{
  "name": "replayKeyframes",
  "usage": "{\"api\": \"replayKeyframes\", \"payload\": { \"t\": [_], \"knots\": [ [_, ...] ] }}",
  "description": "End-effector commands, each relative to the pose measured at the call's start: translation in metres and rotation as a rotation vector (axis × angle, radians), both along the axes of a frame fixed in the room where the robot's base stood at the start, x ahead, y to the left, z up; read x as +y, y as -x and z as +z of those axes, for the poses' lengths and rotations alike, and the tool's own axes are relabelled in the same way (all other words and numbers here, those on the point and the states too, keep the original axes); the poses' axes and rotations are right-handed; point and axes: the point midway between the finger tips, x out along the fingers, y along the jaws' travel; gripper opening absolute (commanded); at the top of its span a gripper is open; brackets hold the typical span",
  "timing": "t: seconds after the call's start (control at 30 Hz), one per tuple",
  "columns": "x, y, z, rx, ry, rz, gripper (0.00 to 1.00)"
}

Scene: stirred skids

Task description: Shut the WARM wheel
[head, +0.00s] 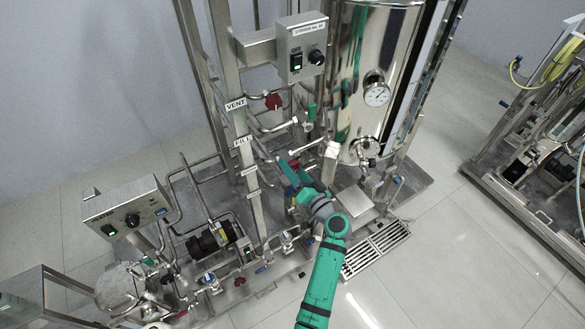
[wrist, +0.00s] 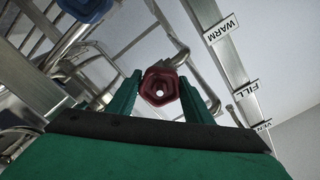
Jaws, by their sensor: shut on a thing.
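The red wheel (wrist: 160,87) sits between the two green fingers of my gripper (wrist: 160,86) in the wrist view, and the fingers press on its sides. Its pipe runs up toward the post by the WARM label (wrist: 222,28). In the head view my gripper (head: 290,168) reaches in beside the labelled post, below the FILL label (head: 243,141). A little red shows at the fingers there, but they hide most of the wheel. The wheel's turned position cannot be told.
Another red wheel (head: 273,101) is higher up by the VENT label (head: 236,104). A steel tank (head: 376,60) with a gauge stands right of the post. A blue knob (wrist: 86,8) shows at the wrist view's top left. Pipes crowd the left.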

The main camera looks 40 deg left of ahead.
Motion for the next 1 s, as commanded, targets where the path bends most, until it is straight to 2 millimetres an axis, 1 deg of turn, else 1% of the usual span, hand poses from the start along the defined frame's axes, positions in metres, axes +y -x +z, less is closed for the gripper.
{"api": "replayKeyframes", "payload": {
  "t": [1.0],
  "knots": [
    [-0.0010,-0.0009,0.0001,0.892,-0.368,-0.002,0.24]
  ]
}}
